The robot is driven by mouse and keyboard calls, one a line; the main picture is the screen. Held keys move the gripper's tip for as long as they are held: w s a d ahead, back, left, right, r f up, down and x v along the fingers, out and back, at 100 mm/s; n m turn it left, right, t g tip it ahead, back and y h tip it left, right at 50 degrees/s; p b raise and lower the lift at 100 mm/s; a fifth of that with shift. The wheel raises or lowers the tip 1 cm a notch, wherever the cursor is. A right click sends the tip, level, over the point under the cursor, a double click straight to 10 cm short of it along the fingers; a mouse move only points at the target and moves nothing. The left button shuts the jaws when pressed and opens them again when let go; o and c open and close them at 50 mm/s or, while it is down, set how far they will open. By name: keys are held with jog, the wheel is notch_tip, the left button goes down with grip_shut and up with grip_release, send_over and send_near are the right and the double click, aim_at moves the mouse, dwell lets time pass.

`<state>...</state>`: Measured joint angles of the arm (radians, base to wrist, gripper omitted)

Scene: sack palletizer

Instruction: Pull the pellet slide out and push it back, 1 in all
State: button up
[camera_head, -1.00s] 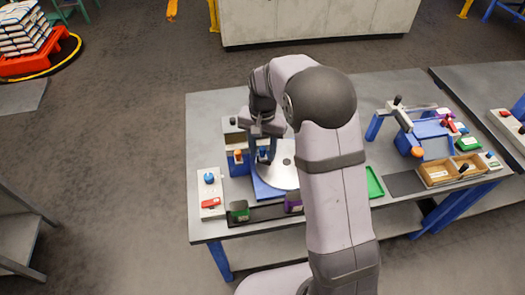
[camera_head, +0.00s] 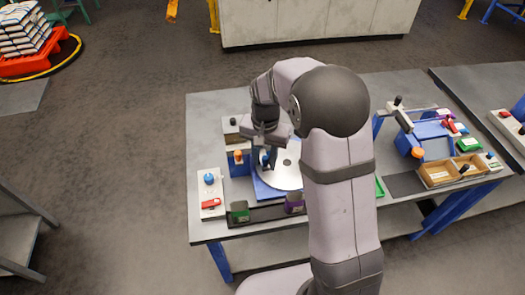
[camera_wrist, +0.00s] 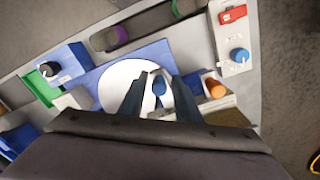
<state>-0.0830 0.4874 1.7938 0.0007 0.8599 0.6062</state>
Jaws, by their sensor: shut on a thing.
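My gripper (camera_head: 268,163) is over the left part of the near table, beside a white disc. In the wrist view its fingers (camera_wrist: 158,84) stand on both sides of a small blue handle (camera_wrist: 158,88), which I take to be the pellet slide's handle. The gripper is shut on it. The handle also shows in the head view (camera_head: 264,159), partly covered by the fingers. The slide's body is mostly hidden under my gripper, so I cannot tell how far out it stands. The white disc (camera_head: 285,172) lies on a blue base (camera_head: 264,190).
A blue block with an orange knob (camera_head: 238,156) stands close left of my gripper. A control box with a blue knob (camera_head: 209,179) and red switch is further left. Green (camera_head: 239,211) and purple (camera_head: 294,202) pieces sit in front. A wooden tray (camera_head: 437,173) is at right.

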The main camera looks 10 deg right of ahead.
jog(key=shift+d, duration=0.1)
dwell(0.5)
jog(key=shift+w+p, duration=0.8)
jog(key=shift+w, duration=0.85)
jog(key=o, duration=1.1)
jog(key=shift+r, duration=0.25)
